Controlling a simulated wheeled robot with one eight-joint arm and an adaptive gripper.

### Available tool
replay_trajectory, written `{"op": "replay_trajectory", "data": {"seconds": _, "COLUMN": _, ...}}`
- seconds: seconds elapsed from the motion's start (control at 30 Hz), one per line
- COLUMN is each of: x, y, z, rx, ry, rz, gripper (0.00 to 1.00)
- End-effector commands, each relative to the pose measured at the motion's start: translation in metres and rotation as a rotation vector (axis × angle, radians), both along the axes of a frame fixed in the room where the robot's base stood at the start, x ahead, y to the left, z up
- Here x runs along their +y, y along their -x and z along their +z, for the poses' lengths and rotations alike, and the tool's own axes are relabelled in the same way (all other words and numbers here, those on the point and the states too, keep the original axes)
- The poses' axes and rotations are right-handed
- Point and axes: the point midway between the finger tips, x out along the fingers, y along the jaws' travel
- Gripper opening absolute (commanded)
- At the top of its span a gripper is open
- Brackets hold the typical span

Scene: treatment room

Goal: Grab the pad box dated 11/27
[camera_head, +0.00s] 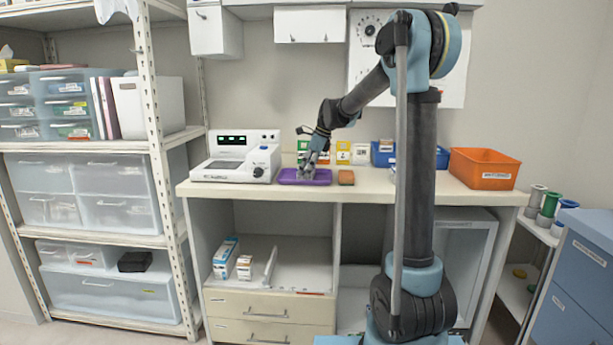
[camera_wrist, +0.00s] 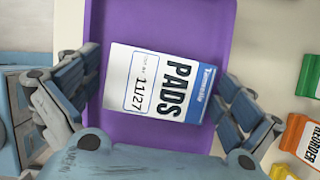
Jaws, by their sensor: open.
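The pad box (camera_wrist: 160,82) is white with a blue band. It reads "PADS" and "11/27" and lies on the purple tray (camera_wrist: 190,20) in the wrist view. In the head view the purple tray (camera_head: 290,177) sits on the counter. My gripper (camera_wrist: 155,100) is open, with one finger on the left and one on the right of the pad box. I cannot tell whether the fingers touch it. In the head view my gripper (camera_head: 309,172) is low over the tray and hides the pad box.
A white machine (camera_head: 236,157) stands left of the tray. A brown block (camera_head: 346,177) lies just right of it. Coloured cards (camera_head: 343,153), a blue bin (camera_head: 383,155) and an orange bin (camera_head: 484,168) stand behind and to the right.

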Motion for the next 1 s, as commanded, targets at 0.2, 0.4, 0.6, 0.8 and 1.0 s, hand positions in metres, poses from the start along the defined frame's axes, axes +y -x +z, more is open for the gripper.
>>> {"op": "replay_trajectory", "data": {"seconds": 0.2, "x": 0.000, "y": 0.000, "z": 0.000, "rx": 0.000, "ry": 0.000, "rz": 0.000, "gripper": 0.80}}
{"op": "replay_trajectory", "data": {"seconds": 0.4, "x": 0.000, "y": 0.000, "z": 0.000, "rx": 0.000, "ry": 0.000, "rz": 0.000, "gripper": 0.54}}
{"op": "replay_trajectory", "data": {"seconds": 0.6, "x": 0.000, "y": 0.000, "z": 0.000, "rx": 0.000, "ry": 0.000, "rz": 0.000, "gripper": 0.54}}
{"op": "replay_trajectory", "data": {"seconds": 0.8, "x": 0.000, "y": 0.000, "z": 0.011, "rx": 0.000, "ry": 0.000, "rz": 0.000, "gripper": 0.54}}
{"op": "replay_trajectory", "data": {"seconds": 1.0, "x": 0.000, "y": 0.000, "z": 0.044, "rx": 0.000, "ry": 0.000, "rz": 0.000, "gripper": 0.54}}
